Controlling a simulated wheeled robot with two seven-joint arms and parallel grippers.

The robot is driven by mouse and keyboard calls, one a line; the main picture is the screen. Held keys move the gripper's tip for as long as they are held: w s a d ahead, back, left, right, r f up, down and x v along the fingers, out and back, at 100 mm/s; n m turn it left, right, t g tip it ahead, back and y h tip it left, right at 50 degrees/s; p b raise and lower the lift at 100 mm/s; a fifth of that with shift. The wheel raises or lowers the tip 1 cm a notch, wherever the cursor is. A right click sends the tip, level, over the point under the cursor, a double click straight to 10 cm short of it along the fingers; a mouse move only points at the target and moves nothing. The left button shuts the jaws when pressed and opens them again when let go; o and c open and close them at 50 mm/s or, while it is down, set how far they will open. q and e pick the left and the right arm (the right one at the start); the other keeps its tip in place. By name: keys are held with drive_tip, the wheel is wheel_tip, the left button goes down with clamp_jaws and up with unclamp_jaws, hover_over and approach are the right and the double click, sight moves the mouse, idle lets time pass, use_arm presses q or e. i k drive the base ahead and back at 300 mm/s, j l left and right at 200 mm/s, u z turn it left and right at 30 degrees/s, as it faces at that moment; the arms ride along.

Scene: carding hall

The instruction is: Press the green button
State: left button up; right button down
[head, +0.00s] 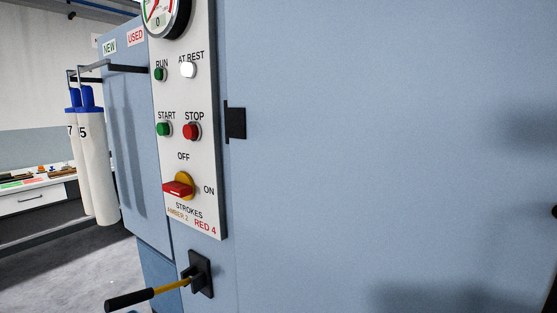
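The green button (164,130) sits under the label START on a white control panel (208,165) at the left of the head view. The red button (192,131) under STOP is just to its right. Above, under RUN, is a smaller green round fitting (160,74), and a lit white one (188,70) is under AT REST. A red and yellow rotary switch (179,187) is below, between the labels OFF and ON. Neither of my grippers shows in the head view.
A lever with a black grip (129,299) sticks out below the panel. A black latch (236,123) is right of it on the blue cabinet (380,140). White cylinders (98,165) hang from a rack at left. A white bench (38,200) stands behind.

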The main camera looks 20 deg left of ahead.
sight(162, 128)
drive_tip(key=u, duration=1.3)
